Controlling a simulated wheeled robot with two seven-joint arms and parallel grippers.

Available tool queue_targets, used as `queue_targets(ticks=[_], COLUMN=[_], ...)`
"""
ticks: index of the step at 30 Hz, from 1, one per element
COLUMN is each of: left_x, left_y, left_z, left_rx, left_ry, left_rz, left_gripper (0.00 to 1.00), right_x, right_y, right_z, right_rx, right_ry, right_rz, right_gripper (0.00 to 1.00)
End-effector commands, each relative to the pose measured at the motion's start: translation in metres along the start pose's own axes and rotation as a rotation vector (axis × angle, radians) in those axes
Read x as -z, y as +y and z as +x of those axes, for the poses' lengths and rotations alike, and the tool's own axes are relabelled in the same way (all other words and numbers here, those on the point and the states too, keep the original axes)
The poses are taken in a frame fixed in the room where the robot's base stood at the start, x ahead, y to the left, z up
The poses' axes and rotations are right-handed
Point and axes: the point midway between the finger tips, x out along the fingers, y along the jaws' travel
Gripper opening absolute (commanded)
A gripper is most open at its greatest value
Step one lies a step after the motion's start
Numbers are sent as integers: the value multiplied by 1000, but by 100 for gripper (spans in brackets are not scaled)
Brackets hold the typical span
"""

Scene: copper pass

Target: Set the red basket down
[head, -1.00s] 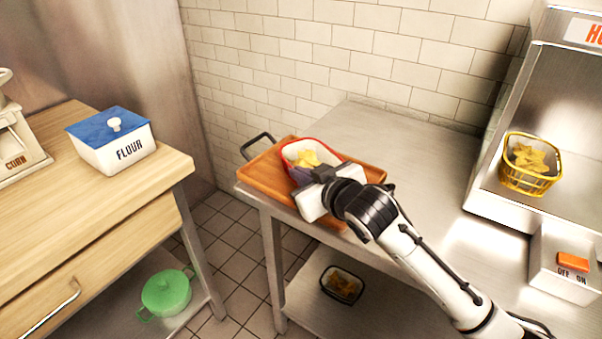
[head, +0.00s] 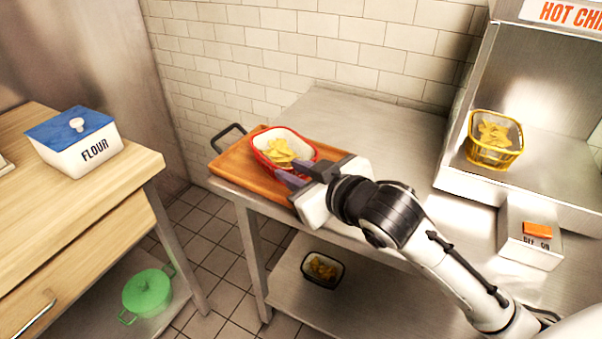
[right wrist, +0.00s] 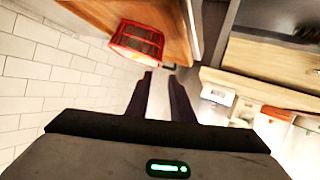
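The red basket (head: 283,150) has a red wire rim, a white lining and yellow chips inside. It rests upright on the orange-brown tray (head: 232,170) on the steel table, and it also shows in the right wrist view (right wrist: 137,43). My right gripper (head: 284,171) is at the basket's near right side. Its two dark fingers are apart with nothing between them, as the right wrist view shows (right wrist: 161,78), and the basket lies beyond the fingertips. My left gripper is not in view.
A yellow basket of chips (head: 494,140) stands in the hot-chips station at right, behind a switch box (head: 530,235). A dark basket (head: 322,270) sits on the lower shelf. A flour box (head: 75,142) and green pot (head: 147,293) are left. The steel top behind the tray is clear.

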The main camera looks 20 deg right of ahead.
Motion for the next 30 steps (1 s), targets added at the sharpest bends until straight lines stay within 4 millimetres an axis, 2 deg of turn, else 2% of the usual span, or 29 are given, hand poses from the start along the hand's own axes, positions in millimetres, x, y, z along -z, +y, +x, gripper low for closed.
queue_targets(ticks=[3, 7, 20, 23, 26, 28, 30], left_x=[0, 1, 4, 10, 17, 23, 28], left_y=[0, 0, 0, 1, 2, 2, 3], left_z=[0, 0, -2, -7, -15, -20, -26], left_rx=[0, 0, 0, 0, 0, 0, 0], left_ry=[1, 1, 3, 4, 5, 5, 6], left_rz=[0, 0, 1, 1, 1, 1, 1], left_gripper=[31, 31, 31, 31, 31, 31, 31], right_x=[0, 0, -4, -16, -39, -59, -88], right_y=[0, 0, -3, -17, -37, -50, -63], right_z=[-17, -26, -25, -17, -6, -2, -2], right_rx=[0, 0, 13, 62, 124, 156, 171], right_ry=[-1, 0, -2, 0, 10, 22, 21], right_rz=[-1, 0, 17, 80, 193, 288, 382], right_gripper=[21, 21, 21, 21, 21, 21, 21])
